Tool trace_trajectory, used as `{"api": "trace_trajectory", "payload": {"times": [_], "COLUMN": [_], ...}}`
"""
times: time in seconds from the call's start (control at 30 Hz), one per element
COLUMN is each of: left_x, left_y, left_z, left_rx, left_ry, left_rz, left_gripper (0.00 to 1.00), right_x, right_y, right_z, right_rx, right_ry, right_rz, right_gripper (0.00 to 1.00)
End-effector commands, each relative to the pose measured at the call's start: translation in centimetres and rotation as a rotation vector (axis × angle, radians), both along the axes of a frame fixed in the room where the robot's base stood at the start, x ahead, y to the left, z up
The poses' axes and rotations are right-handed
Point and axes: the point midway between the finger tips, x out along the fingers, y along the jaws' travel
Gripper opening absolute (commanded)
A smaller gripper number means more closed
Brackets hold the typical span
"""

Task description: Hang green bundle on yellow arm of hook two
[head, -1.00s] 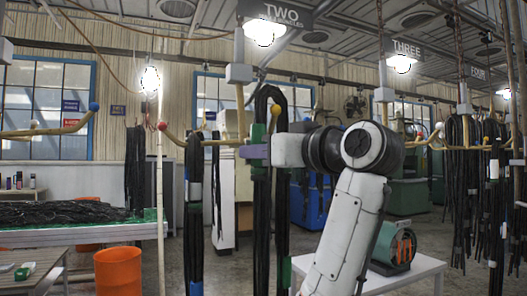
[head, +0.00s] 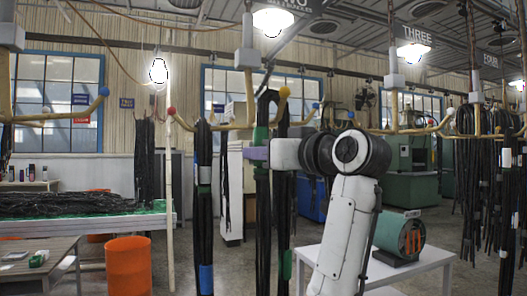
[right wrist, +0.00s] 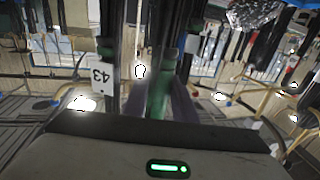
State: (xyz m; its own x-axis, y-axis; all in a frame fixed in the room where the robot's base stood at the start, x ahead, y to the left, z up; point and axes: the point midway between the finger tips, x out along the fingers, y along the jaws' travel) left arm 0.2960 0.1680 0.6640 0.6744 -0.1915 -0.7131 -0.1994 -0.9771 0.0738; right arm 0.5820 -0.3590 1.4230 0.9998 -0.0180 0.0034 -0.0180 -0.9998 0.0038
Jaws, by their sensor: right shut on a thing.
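My right gripper (head: 257,154), with purple fingers, is shut on the green-banded black hose bundle (head: 262,134). The bundle hangs upright with its loop at the top. In the right wrist view the green band (right wrist: 158,88) is between the fingers. Hook two (head: 245,58) has a yellow-tipped arm (head: 284,92); its ball shows just right of the loop, at about the same height. I cannot tell whether the loop is around the arm or in front of it. Hook two's red-tipped arm (head: 171,111) is to the left. My left gripper is not in view.
Another bundle (head: 204,200) hangs left of the held one. Dark strands (head: 282,200) hang just right of it. Hook three (head: 394,80) is to the right. An orange bin (head: 128,265), a table of hoses (head: 90,225) and a white table (head: 430,255) stand below.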

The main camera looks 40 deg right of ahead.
Motion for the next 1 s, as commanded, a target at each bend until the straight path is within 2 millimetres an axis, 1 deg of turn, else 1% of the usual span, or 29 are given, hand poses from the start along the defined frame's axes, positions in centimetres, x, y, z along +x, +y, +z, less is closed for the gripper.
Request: {"api": "trace_trajectory", "payload": {"times": [0.5, 0.7, 1.0], "left_x": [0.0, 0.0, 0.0], "left_y": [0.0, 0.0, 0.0], "left_z": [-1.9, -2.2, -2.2], "left_rx": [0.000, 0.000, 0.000], "left_ry": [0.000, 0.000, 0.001], "left_rz": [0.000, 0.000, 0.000], "left_gripper": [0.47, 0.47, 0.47], "right_x": [0.7, 0.8, 0.8], "right_y": [-0.2, -0.2, -0.2], "right_z": [-2.4, -2.8, -2.9], "right_rx": [-0.003, -0.003, -0.003], "right_ry": [-0.012, -0.012, -0.012], "right_rz": [0.000, 0.000, 0.000], "right_gripper": [0.00, 0.00, 0.00]}}
